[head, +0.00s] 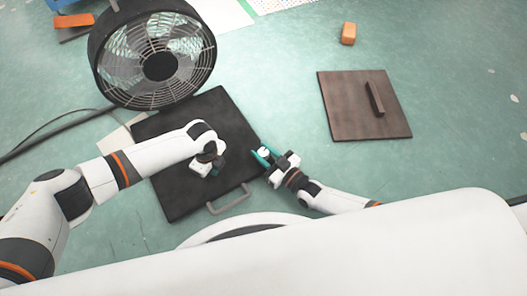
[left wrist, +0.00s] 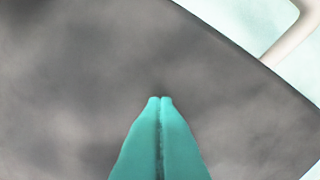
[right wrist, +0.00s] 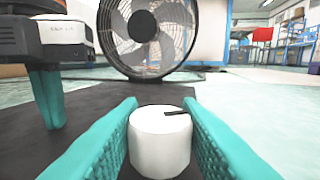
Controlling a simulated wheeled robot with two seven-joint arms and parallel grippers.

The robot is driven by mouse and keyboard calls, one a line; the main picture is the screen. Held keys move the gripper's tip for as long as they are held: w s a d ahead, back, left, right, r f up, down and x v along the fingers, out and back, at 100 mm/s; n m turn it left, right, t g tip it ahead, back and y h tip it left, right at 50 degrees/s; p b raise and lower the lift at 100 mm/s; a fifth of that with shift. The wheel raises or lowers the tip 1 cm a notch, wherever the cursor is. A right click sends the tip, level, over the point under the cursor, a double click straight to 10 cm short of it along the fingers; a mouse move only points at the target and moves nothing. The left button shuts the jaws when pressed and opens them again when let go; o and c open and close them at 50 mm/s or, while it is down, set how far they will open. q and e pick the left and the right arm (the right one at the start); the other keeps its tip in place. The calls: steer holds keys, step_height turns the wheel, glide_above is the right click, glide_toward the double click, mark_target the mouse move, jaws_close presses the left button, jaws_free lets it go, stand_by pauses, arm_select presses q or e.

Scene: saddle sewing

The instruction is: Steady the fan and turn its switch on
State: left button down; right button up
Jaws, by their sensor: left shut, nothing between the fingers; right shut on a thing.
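The black round fan (head: 158,66) stands upright at the far edge of a dark base plate (head: 225,110); it also shows in the right wrist view (right wrist: 122,28). A white round switch knob (right wrist: 160,143) with a dark line on its top lies between my right gripper's teal fingers. In the head view my right gripper (head: 264,154) is shut on the knob at the plate's right edge. My left gripper (head: 220,165) is shut and empty over the plate, away from the fan. Its closed teal fingertips (left wrist: 160,99) point at the dark surface in the left wrist view.
A grey handle (head: 229,200) sticks out from the plate's near edge. A brown board (head: 350,115) with a raised bar lies at right, and an orange block (head: 348,34) lies behind it. A dark cable (head: 50,139) runs left. Green floor is clear between plate and board.

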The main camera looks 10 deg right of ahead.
steer(key=shift+a+m+t+h, duration=0.15)
steer(key=shift+m+t+h, duration=0.35)
steer(key=shift+m+h, duration=0.25)
steer(key=shift+h, duration=0.35)
steer(key=o, duration=1)
steer(key=shift+c, duration=0.2)
steer(key=v, duration=1.2)
steer(key=shift+f, duration=0.15)
